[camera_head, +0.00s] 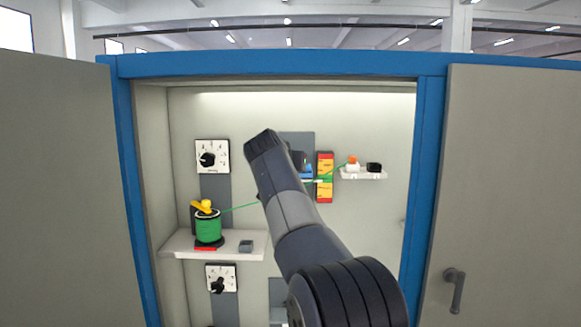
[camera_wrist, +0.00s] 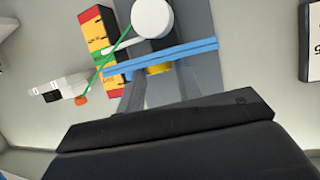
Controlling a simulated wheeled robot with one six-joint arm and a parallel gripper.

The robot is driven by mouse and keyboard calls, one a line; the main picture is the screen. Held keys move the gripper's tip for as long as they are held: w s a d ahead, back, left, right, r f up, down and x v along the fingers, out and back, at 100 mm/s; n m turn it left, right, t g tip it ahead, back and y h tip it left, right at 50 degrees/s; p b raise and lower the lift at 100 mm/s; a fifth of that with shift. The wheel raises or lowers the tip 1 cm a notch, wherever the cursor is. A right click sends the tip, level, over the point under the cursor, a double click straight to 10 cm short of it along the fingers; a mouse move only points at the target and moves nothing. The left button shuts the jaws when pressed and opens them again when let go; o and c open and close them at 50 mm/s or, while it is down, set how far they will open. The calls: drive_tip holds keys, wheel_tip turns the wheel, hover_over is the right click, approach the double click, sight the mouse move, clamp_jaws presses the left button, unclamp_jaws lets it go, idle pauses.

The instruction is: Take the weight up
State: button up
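No piece is clearly marked as the weight. A small dark grey block (camera_head: 246,246) sits on the left shelf, right of the green spool. A black block (camera_head: 374,167) sits on the small right shelf beside a white piece with an orange top (camera_head: 352,162); the black block (camera_wrist: 52,96) also shows in the wrist view. My gripper (camera_wrist: 161,82) shows two grey fingers apart, with nothing seen held between them. They point at blue bars (camera_wrist: 160,60) and a white disc (camera_wrist: 152,18) on the grey panel. In the head view my arm largely hides the gripper.
A green spool (camera_head: 208,228) with a yellow top stands on the left shelf (camera_head: 180,243). A green cable (camera_head: 240,207) runs from it behind my arm towards the right shelf. Two dials (camera_head: 212,156) are on the wall. Cabinet doors (camera_head: 520,190) stand on both sides.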

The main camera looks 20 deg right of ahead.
clamp_jaws()
